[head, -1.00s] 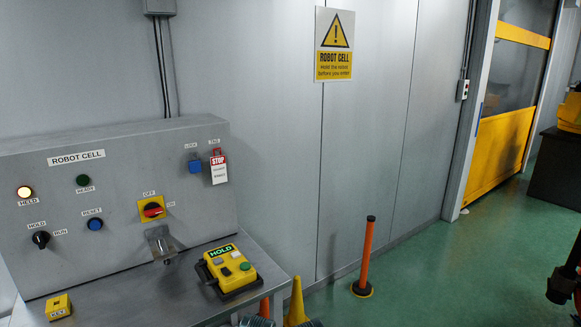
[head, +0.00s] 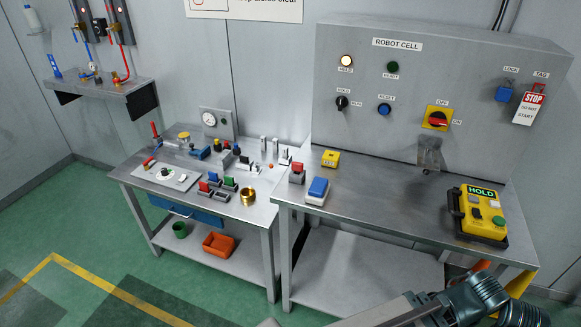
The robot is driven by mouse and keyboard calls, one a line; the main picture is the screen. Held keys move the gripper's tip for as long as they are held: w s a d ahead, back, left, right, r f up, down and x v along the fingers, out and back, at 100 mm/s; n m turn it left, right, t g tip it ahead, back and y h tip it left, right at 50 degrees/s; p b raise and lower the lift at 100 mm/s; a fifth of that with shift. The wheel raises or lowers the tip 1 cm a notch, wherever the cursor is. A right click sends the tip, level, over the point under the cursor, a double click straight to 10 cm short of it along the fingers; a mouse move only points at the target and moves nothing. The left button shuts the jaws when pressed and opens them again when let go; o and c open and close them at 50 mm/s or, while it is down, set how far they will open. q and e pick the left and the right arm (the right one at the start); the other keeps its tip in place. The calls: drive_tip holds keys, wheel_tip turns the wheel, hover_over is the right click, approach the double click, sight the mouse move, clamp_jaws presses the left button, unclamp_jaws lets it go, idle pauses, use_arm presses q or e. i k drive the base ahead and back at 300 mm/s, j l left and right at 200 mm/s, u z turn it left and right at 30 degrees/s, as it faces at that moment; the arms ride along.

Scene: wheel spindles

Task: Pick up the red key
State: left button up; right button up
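I cannot pick out a red key for certain. Small red pieces show among the items on the left workbench: a red-topped piece (head: 203,187) in a row of dark holders, and a small red piece (head: 149,162) on a pale plate (head: 165,174). A red-topped block (head: 297,172) stands at the left end of the right bench. Part of my arm enters at the bottom right. Neither gripper can be made out.
The right bench (head: 400,195) carries a blue-topped block (head: 317,191) and a yellow HOLD pendant (head: 478,214). A brass ring (head: 248,196) lies on the left bench.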

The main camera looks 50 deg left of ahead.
sight(298, 167)
drive_tip(key=u, duration=1.75)
drive_tip(key=i+l, duration=0.1)
drive_tip(key=l, duration=0.6)
drive_tip(key=i+l, duration=0.15)
drive_tip(key=l, duration=0.2)
drive_tip(key=z, duration=0.05)
